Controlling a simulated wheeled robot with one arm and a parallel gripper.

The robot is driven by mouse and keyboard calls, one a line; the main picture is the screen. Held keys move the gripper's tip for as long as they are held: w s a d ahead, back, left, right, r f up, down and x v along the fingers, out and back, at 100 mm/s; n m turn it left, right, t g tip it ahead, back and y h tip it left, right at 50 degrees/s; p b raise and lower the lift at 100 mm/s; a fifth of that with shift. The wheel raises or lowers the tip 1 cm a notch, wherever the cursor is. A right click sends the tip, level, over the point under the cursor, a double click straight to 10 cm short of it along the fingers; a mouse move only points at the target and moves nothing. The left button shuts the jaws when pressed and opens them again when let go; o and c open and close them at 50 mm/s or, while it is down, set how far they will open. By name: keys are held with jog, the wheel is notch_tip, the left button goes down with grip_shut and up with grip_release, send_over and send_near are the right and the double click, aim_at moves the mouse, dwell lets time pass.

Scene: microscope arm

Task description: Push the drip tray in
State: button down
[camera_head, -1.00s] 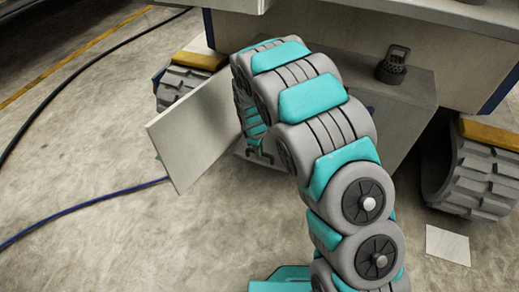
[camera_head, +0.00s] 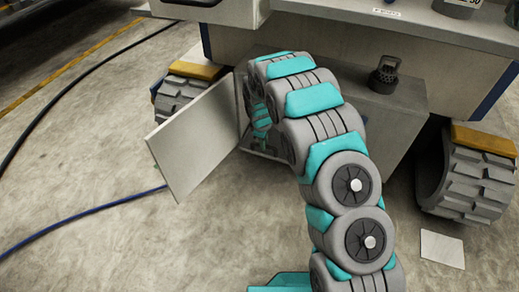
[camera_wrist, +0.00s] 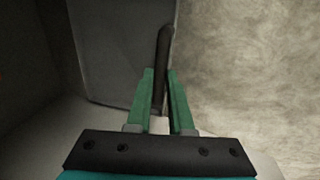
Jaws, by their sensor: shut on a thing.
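My gripper (camera_wrist: 161,85) has its green fingers shut on a dark upright bar (camera_wrist: 163,50) in the wrist view. The bar stands at the edge of a smooth grey panel (camera_wrist: 110,45). I take these to be part of the drip tray, but its full shape is not visible. A pale flat door (camera_head: 200,145) stands swung open at the left of that opening.
A dark knobbed fitting (camera_head: 384,76) sits on the grey cabinet (camera_head: 400,105). Treaded wheels stand at the left (camera_head: 183,90) and right (camera_head: 468,185). A blue cable (camera_head: 85,213) and a black cable (camera_head: 50,93) lie on the floor.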

jog(key=shift+w+d+p, duration=0.2)
jog(key=shift+w+d, duration=0.15)
jog(key=shift+w, duration=0.55)
jog(key=shift+w+d+p, duration=0.15)
jog(key=shift+w+d, duration=0.15)
jog(key=shift+w, duration=0.55)
jog(key=c, duration=0.8)
grip_release()
notch_tip(320, 180, up, 8)
jog(key=s, duration=0.1)
jog(key=shift+s+a+f+p, duration=0.15)
jog(key=shift+s+a+p, duration=0.1)
jog(key=shift+p, duration=0.05)
